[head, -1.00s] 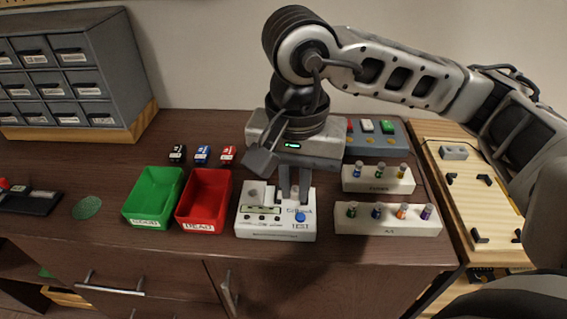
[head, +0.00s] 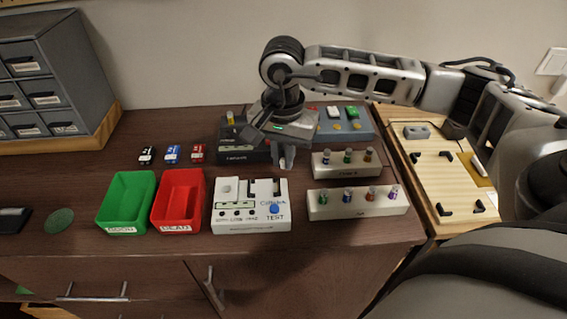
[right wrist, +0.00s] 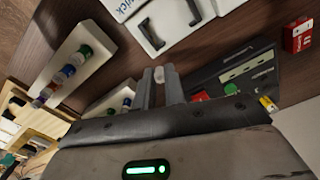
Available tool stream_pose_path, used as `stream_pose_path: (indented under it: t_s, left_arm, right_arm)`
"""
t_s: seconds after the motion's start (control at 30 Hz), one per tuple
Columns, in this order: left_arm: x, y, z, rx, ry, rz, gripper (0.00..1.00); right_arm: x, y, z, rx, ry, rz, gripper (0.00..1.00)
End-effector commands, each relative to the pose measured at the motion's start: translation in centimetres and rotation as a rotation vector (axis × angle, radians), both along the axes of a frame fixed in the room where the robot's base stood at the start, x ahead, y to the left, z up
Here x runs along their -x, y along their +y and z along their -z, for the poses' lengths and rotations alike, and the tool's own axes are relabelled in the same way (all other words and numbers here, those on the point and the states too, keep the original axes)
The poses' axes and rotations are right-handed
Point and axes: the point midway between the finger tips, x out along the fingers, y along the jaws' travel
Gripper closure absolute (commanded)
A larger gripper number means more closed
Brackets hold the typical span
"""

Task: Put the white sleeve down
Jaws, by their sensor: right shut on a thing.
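My right gripper (head: 283,162) points down behind the white test box (head: 250,212), near the black box (head: 243,153) and left of the rear white rack. In the right wrist view the gripper (right wrist: 161,78) is shut on a small white piece, which looks like the white sleeve (right wrist: 159,74); only its end shows between the fingertips. The sleeve is hidden by the fingers in the head view. The test box (right wrist: 150,15) also shows at the top of the wrist view, apart from the fingertips. My left gripper is not in view.
Two white racks (head: 358,203) with small coloured parts stand to the right. A green bin (head: 126,204) and a red bin (head: 178,203) stand left of the test box. A grey-blue tray (head: 343,124) is at the back. Brown tabletop shows between the red bin and black box.

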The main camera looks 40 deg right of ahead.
Motion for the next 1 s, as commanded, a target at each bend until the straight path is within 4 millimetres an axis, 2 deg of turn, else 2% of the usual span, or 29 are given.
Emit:
stream_pose_path:
  t_s: [0.17,0.37,0.77,0.8,0.87,1.0]
  left_arm:
    - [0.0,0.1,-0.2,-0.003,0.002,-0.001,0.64]
    - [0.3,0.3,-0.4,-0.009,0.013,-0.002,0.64]
    - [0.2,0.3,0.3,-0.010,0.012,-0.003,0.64]
    - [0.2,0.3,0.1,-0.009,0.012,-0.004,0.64]
    - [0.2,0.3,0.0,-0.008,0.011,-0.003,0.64]
    - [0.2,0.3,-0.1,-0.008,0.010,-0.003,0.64]
  right_arm:
    - [-0.8,-0.7,1.5,0.002,0.004,0.000,1.00]
    - [-0.7,-0.7,4.0,0.001,0.003,0.000,1.00]
    - [-0.7,-0.6,4.8,0.000,0.000,0.000,1.00]
    - [-0.7,-0.6,4.6,0.000,0.000,0.000,0.80]
    - [-0.7,-0.6,4.5,0.000,0.000,0.000,0.67]
    - [-0.7,-0.6,4.5,0.000,0.000,0.000,0.67]
